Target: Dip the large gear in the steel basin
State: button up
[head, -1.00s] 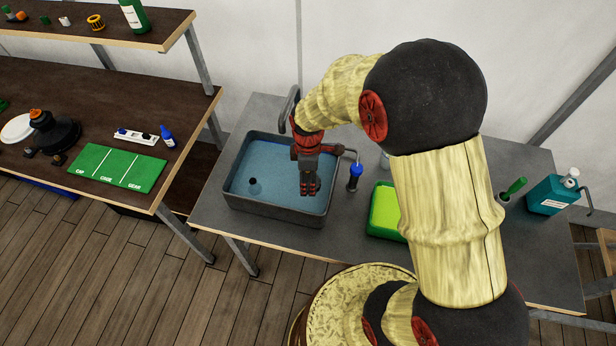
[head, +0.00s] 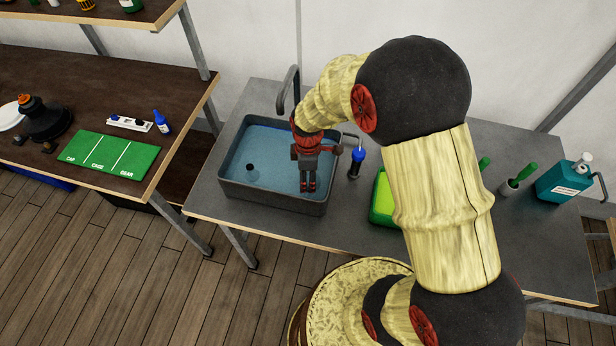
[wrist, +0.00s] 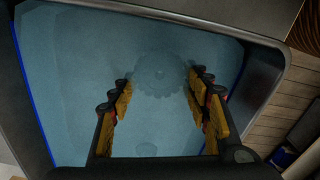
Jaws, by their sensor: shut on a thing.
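The steel basin (head: 272,199) is a grey rectangular tub of blue water on the grey table. My gripper (head: 307,187) points down inside its right half, with its fingertips low at the water. In the wrist view, my gripper (wrist: 160,98) has its yellow-padded fingers on either side of the large gear (wrist: 160,74). The gear is a pale toothed disc, blurred and tinted blue by the water. It is hidden in the head view. The basin's rim (wrist: 205,25) frames the wrist view.
A tap (head: 288,90) rises behind the basin. A blue-handled tool (head: 356,162) stands just right of it, then a green tray (head: 382,205). A teal bottle (head: 562,182) is far right. A green mat (head: 112,160) lies on the left bench. A small dark round thing (head: 251,167) is in the basin.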

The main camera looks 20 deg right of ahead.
dwell(0.4)
jog(key=shift+s+d, duration=0.25)
jog(key=shift+d, duration=0.15)
jog(key=shift+w+a, duration=0.1)
jog(key=shift+a, duration=0.05)
jog(key=shift+w+a, duration=0.2)
jog(key=shift+a, duration=0.1)
jog(key=shift+s+d, duration=0.1)
jog(key=shift+d, duration=0.05)
jog(key=shift+s+d, duration=0.2)
jog(key=shift+d, duration=0.1)
jog(key=shift+w+a, duration=0.1)
jog(key=shift+a, duration=0.1)
dwell(0.4)
jog(key=shift+w+a, duration=0.2)
jog(key=shift+a, duration=0.05)
jog(key=shift+s+d, duration=0.1)
jog(key=shift+d, duration=0.05)
